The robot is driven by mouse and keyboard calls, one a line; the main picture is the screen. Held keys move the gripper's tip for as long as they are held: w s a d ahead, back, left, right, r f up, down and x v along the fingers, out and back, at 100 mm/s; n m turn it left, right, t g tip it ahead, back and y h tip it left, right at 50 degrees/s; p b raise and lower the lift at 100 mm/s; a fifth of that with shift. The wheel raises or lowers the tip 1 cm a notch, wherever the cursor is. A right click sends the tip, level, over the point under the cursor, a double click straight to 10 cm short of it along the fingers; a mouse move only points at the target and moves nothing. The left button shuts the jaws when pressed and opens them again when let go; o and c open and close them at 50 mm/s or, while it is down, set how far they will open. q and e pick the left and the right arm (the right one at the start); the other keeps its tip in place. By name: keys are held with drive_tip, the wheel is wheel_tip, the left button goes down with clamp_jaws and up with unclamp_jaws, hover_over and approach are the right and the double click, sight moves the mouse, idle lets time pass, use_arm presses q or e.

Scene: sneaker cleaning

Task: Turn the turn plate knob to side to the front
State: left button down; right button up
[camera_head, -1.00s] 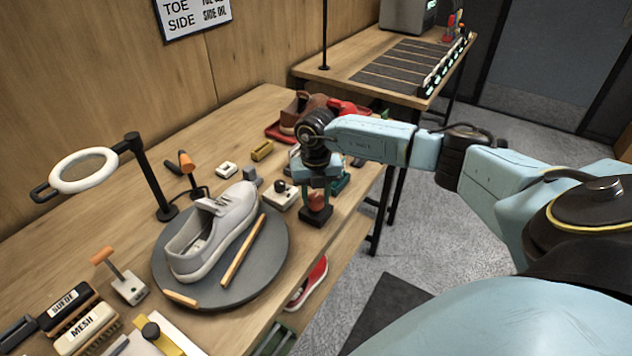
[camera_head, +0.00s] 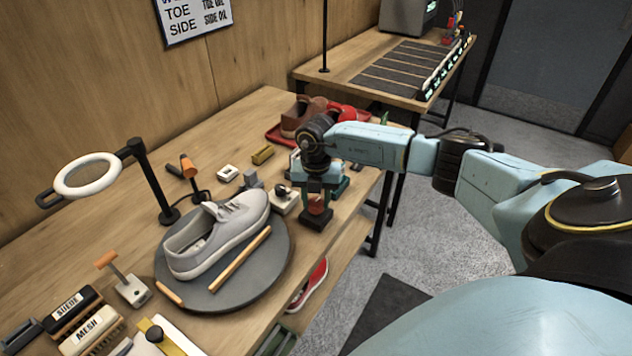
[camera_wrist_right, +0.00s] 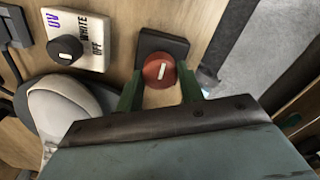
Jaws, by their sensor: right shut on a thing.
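The turn plate (camera_head: 245,291) is a dark grey disc on the table. A pale grey sneaker (camera_head: 215,238) stands on it, toe pointing to the upper right, with an orange-brown strip (camera_head: 240,258) beside it. My right gripper (camera_head: 317,200) points down at the table's front edge. In the right wrist view, its green fingers sit on both sides of a round red knob (camera_wrist_right: 159,71) with a white mark, shut on it. The knob sits on a black base (camera_wrist_right: 165,42); the white mark runs roughly along the finger direction. My left gripper is out of view.
A white switch box (camera_wrist_right: 77,38) marked UV, WHITE and OFF stands beside the knob. A ring lamp (camera_head: 87,175) stands behind the plate. Brushes (camera_head: 92,330) lie at the front left. A brown shoe (camera_head: 302,118) sits on a red tray at the back.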

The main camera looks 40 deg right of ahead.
sight(316, 201)
drive_tip(key=o, duration=1)
drive_tip(key=shift+r, duration=0.15)
wheel_tip(316, 201, up, 13)
drive_tip(key=shift+r, duration=0.1)
